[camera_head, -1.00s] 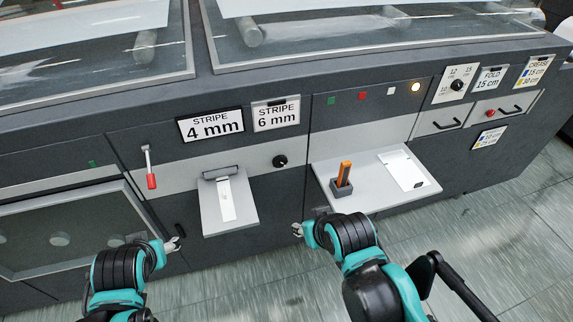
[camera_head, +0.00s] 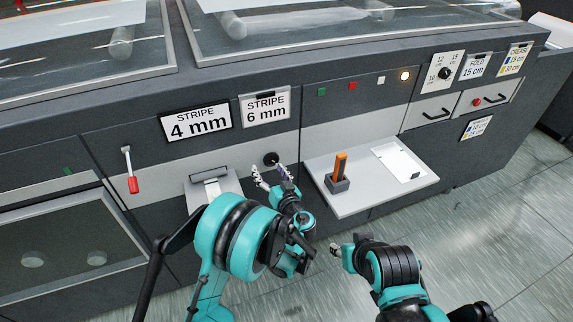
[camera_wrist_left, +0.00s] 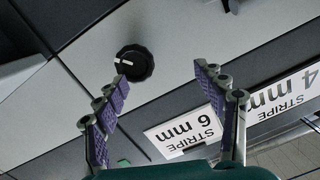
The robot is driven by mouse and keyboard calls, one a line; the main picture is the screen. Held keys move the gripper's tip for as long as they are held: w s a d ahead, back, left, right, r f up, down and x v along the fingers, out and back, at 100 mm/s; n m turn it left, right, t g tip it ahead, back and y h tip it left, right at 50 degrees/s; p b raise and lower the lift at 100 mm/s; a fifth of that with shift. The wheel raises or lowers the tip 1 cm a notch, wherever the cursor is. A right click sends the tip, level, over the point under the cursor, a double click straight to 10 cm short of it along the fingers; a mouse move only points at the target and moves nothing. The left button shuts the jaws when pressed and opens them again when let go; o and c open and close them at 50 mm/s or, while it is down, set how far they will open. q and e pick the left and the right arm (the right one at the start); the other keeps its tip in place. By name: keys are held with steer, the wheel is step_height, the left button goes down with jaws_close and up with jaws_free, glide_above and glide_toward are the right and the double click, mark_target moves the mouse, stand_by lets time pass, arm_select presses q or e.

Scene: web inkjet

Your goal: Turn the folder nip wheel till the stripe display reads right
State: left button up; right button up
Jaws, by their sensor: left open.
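The black knob (camera_head: 271,158), a small round wheel with a white pointer mark, sits on the grey band of the machine front; it also shows in the left wrist view (camera_wrist_left: 134,63). My left gripper (camera_head: 271,175) is open just in front of and below the knob, with nothing between its purple-padded fingers (camera_wrist_left: 162,80). In the wrist view the knob lies beyond the left fingertip, not centred between the fingers. The black-framed display (camera_head: 196,123) reads "STRIPE 4 mm". The clipped card (camera_head: 265,107) beside it reads "STRIPE 6 mm". My right gripper (camera_head: 338,248) hangs low, away from the panel.
A red-handled lever (camera_head: 131,172) is at the left. A shelf (camera_head: 344,205) to the right holds an orange tool (camera_head: 340,165) in a stand and a white sheet (camera_head: 399,160).

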mark_target(272, 161)
arm_select(q)
steer(key=shift+t+h, duration=0.3)
steer(key=shift+t, duration=0.2)
steer(key=w, duration=0.2)
steer(key=w+d+f+b, duration=0.1)
steer(key=w, duration=0.1)
steer(key=w+f+b, duration=0.1)
steer(key=w, duration=0.1)
steer(key=shift+w+d, duration=0.1)
steer(key=shift+d, duration=0.15)
steer(key=shift+w+a+r, duration=0.1)
steer(key=shift+w+a, duration=0.05)
steer(key=shift+w, duration=0.4)
steer(key=shift+c, duration=0.2)
steer(key=c, duration=1.1)
